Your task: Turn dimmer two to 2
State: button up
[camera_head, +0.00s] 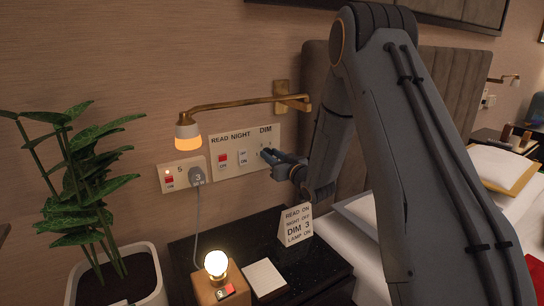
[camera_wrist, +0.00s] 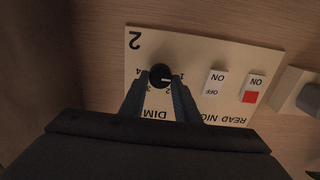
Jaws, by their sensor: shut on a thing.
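The dimmer knob (camera_wrist: 161,75) is round and black, with a white mark pointing right, toward the 1, in the upside-down wrist view. The printed numbers 1 to 4 are around it. It sits on a cream wall panel (camera_wrist: 190,55), also in the head view (camera_head: 232,184), with the labels READ, NIGHT and DIM. A large 2 is printed at the panel's corner in the wrist view. My gripper (camera_wrist: 160,82) is shut on the knob, one finger on each side. In the head view my gripper (camera_head: 267,155) hides the knob.
Beside the knob are a NIGHT switch (camera_head: 242,158) and a red READ switch (camera_head: 222,160). A brass wall lamp (camera_head: 187,135) glows just above. A card (camera_head: 297,226) reading DIM 3 and a lit bulb (camera_head: 216,263) stand on the black nightstand (camera_head: 322,270). A plant (camera_head: 85,180) is left.

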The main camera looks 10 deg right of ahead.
jog(key=m+p, duration=0.2)
jog(key=m, duration=0.3)
jog(key=shift+d+m, duration=0.15)
jog(key=shift+m, duration=0.25)
jog(key=m+p, duration=0.2)
jog(key=m, duration=0.3)
jog(key=shift+f+m, duration=0.15)
jog(key=shift+m, duration=0.15)
dwell(0.3)
jog(key=o, duration=1)
